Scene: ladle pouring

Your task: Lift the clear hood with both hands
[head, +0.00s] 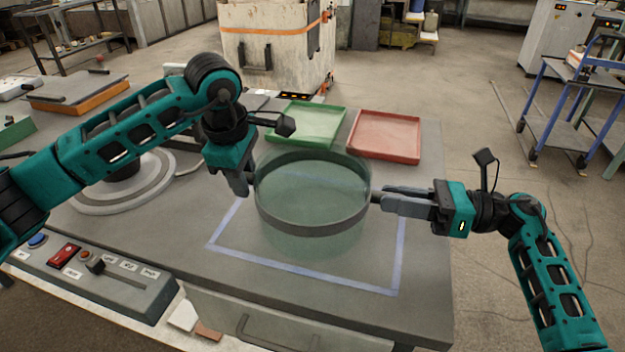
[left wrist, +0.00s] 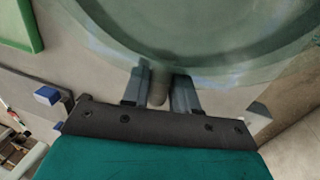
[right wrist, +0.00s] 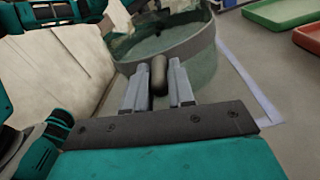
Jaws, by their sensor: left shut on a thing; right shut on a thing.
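The clear hood (head: 312,187) is a greenish see-through cylinder with a dark band, over the area framed by blue tape on the grey table. It also shows in the left wrist view (left wrist: 215,62) and the right wrist view (right wrist: 190,50). My left gripper (head: 247,188) is at its left side, shut on a rounded knob handle (left wrist: 159,85). My right gripper (head: 378,199) is at its right side, shut on the opposite knob (right wrist: 158,75). The hood looks about level. I cannot tell whether its lower edge touches the table.
A green tray (head: 308,124) and a red tray (head: 385,136) lie behind the hood. A round grey plate (head: 100,200) is at the left. A control box (head: 95,270) with buttons runs along the front left edge. The table in front of the hood is clear.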

